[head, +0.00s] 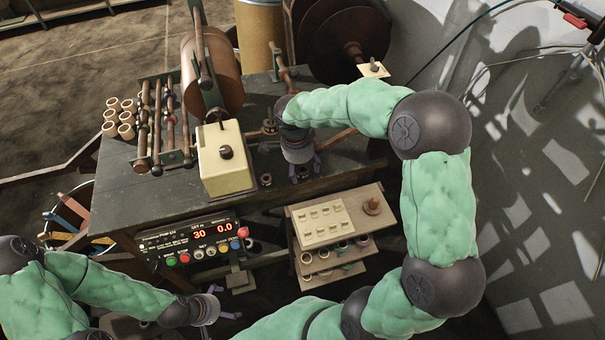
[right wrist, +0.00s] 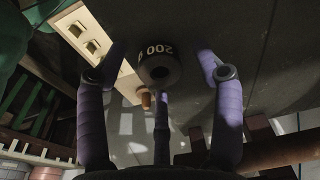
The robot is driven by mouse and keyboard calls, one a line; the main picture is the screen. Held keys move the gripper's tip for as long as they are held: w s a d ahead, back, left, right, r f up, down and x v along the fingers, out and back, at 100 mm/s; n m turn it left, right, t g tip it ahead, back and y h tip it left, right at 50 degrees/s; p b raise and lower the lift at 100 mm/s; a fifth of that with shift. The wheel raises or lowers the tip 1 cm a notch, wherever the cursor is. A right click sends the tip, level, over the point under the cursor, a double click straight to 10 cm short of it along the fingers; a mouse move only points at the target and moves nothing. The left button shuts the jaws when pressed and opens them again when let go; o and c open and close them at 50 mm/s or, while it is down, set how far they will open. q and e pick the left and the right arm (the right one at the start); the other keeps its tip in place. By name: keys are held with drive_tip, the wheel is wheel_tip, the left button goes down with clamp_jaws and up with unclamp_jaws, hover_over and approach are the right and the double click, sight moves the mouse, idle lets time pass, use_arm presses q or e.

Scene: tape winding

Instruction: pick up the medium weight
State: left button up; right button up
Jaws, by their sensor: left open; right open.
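In the right wrist view a dark round weight marked 200 (right wrist: 160,66) stands on the dark table top, between and just beyond my spread purple fingers. I cannot read the size of the other weights to compare it. My right gripper (right wrist: 157,80) is open and empty, pointing down at this weight; in the head view the gripper (head: 303,168) is over the table's front right part. A small dark weight (head: 266,180) is to its left, and another dark weight (head: 270,126) is further back. My left gripper (head: 225,311) is open and empty, low in front of the table.
A cream block with a dark knob (head: 225,165) stands left of my right gripper. Winding rollers (head: 160,120) and cardboard cores (head: 118,118) are further left. A control panel (head: 195,241) is on the table front. A shelf unit (head: 385,212) stands at the front right.

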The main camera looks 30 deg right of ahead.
clamp_jaws()
idle(0.3)
